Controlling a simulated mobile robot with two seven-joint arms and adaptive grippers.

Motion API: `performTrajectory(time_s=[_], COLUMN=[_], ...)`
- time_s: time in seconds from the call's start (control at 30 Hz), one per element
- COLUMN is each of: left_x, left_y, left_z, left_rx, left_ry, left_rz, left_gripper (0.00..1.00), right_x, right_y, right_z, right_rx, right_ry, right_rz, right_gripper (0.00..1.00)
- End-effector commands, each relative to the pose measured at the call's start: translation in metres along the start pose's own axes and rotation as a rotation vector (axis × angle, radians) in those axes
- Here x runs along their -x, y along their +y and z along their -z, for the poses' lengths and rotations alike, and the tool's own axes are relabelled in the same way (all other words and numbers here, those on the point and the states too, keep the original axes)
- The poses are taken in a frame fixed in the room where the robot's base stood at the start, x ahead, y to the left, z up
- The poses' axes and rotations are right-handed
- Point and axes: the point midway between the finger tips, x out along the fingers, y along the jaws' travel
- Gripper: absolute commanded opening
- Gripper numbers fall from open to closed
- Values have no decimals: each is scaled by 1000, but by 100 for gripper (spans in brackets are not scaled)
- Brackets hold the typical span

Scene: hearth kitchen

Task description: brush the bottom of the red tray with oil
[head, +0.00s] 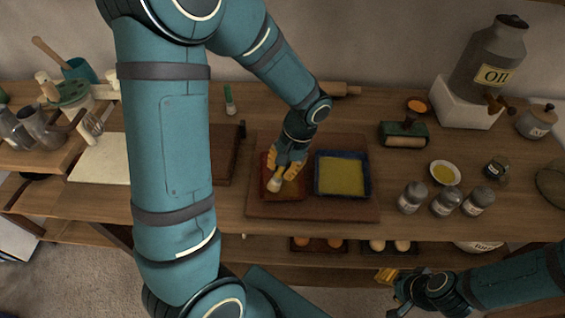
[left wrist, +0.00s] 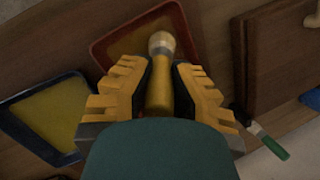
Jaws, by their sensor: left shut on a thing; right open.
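The red tray (head: 267,162) lies on a brown board left of the blue tray (head: 318,180); it also shows in the left wrist view (left wrist: 101,46). Its visible floor there looks partly yellowish. My left gripper (head: 290,168) is over the red tray, shut on the brush's yellow-brown handle (left wrist: 159,92). The pale brush head (head: 274,185) points down at the tray's floor; I cannot tell if it touches. My arm hides part of the tray. A white bowl of yellow oil (head: 456,174) stands to the right. My right gripper (head: 388,276) is open, low in front of the counter.
The oil canister (head: 492,62) stands on a white block at the back right. Several shakers (head: 445,201) stand near the right front edge. The blue tray holds a yellow layer. A green-handled tool (head: 229,100) lies at the back. My left arm covers the counter's left-middle.

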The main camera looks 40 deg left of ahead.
Motion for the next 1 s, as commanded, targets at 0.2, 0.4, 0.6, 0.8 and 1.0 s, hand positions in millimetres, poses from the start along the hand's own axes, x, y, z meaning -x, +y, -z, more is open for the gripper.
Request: performTrajectory(time_s=[0.2,0.4,0.6,0.8,1.0], left_x=[2,4,5,5,7], left_y=[-4,-14,-21,-24,-33], left_z=[6,19,30,34,47], left_rx=[1,0,0,1,1], left_ry=[-1,-2,-1,-1,0], left_rz=[0,0,0,0,0], left_gripper=[0,0,0,0,0], right_x=[2,5,7,8,11], right_y=[-1,-2,-3,-3,-4], right_z=[0,0,1,1,1], right_rx=[0,0,0,0,0], right_ry=[0,0,0,0,0], right_rz=[0,0,0,0,0], right_gripper=[47,47,47,47,47])
